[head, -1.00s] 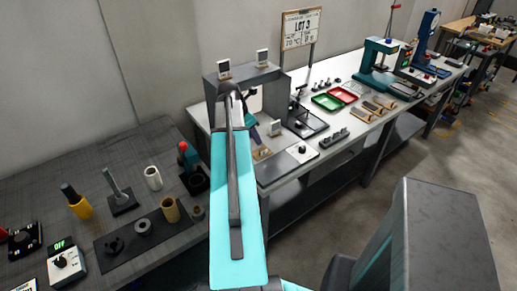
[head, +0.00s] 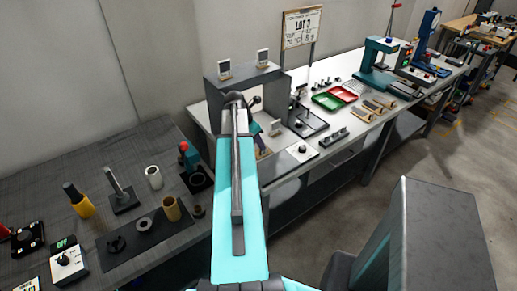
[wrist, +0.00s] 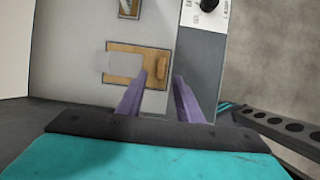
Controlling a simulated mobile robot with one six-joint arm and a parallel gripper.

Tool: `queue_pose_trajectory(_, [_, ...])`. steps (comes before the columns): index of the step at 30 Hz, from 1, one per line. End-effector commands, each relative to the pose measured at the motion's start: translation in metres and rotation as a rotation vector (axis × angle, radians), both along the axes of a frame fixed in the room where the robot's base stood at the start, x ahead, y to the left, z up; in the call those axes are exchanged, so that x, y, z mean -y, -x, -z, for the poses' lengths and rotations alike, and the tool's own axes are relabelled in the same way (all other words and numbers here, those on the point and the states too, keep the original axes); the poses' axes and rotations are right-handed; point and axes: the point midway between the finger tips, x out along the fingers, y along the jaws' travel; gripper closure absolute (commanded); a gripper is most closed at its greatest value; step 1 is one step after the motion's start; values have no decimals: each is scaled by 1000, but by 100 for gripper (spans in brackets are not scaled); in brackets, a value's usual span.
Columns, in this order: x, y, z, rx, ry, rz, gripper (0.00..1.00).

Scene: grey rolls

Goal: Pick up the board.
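A tan board (wrist: 155,50) lies flat on the pale bench top in the wrist view. A light grey rectangle covers its left part, and a small tan block or handle sits on its right part. In the head view a small tan patch of the board (head: 264,154) shows beside my arm under the grey frame; the rest is hidden. My gripper (wrist: 160,76) is open and empty. Its two purple fingers point at the board, the left fingertip overlapping its near right part and the right one just past its right edge. I cannot tell the height between them.
A grey frame (head: 213,84) stands over this bench end. A white control box with a black knob (head: 302,151) is to the right. Farther along are a green tray (head: 326,102) and a red tray (head: 343,93). A dark table with several tools (head: 150,131) is at left.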

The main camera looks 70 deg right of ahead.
Motion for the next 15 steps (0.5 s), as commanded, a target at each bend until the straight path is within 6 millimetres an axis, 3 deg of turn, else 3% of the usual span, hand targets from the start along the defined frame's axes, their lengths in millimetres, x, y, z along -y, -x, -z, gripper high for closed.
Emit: queue_pose_trajectory(15, [17, 12, 32, -1, -2, 2, 67])
